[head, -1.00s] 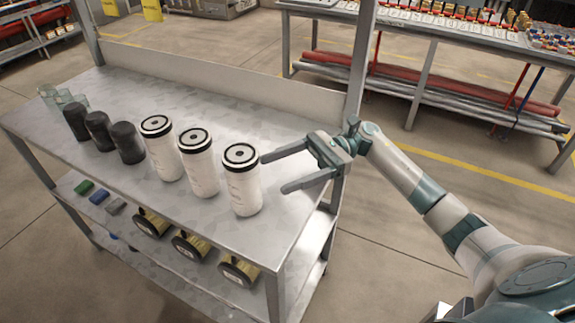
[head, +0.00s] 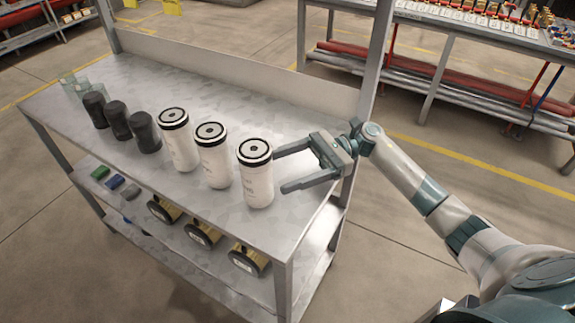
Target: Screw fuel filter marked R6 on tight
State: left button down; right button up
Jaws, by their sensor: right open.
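Three white filters with black ring tops stand upright in a row on the metal bench (head: 252,105): a left one (head: 181,148), a middle one (head: 214,166) and a right one (head: 257,182). Faint marks show on them, too small to read, so I cannot tell which is R6. My right gripper (head: 281,168) is open and empty, its fingers pointing left, close to the right side of the right filter. I cannot tell whether a finger touches it. My left gripper is not in view.
Several black cylinders (head: 118,120) and clear glasses (head: 73,87) stand to the left on the bench. The lower shelf holds yellow-and-black parts (head: 201,234) and small coloured blocks (head: 115,181). A bench post (head: 377,60) rises behind my gripper. The bench's back is clear.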

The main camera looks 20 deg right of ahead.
aim_at(268, 176)
jog(key=shift+a+r, duration=0.1)
jog(key=shift+a, duration=0.35)
jog(key=shift+s+a, duration=0.1)
jog(key=shift+a, duration=0.55)
jog(key=shift+a+b, duration=0.3)
jog(key=shift+a, duration=1.2)
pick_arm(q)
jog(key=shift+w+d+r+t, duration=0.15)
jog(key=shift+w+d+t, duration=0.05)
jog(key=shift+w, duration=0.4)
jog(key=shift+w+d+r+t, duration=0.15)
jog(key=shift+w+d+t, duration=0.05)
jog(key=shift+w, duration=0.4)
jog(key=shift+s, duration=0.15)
